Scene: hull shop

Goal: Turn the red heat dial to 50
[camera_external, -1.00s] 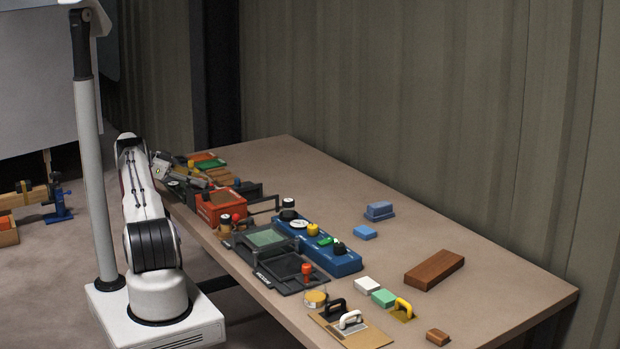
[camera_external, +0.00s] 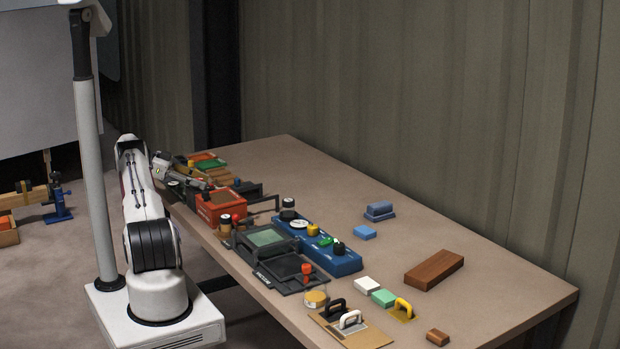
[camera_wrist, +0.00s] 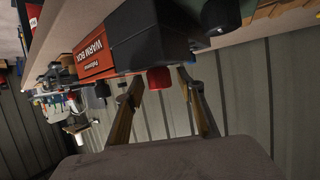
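The red heat dial (camera_wrist: 158,79) shows in the wrist view as a small red knob beside the black end of the Warm Box (camera_wrist: 97,57). Its scale and pointer cannot be read. My gripper (camera_wrist: 162,86) is open. Its two fingers lie on either side of the dial in that picture, with gaps visible, and nothing is held. In the external view, the red Warm Box (camera_external: 217,209) stands near the table's left edge, and my gripper (camera_external: 196,182) is low at its far left side. The dial cannot be made out there.
A blue panel with knobs (camera_external: 340,266) and a dark framed tray (camera_external: 282,281) stand nearer on the table. Green and orange items (camera_external: 205,161) lie behind my gripper. A brown block (camera_external: 434,270) and small coloured blocks lie to the right. The table's far right is clear.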

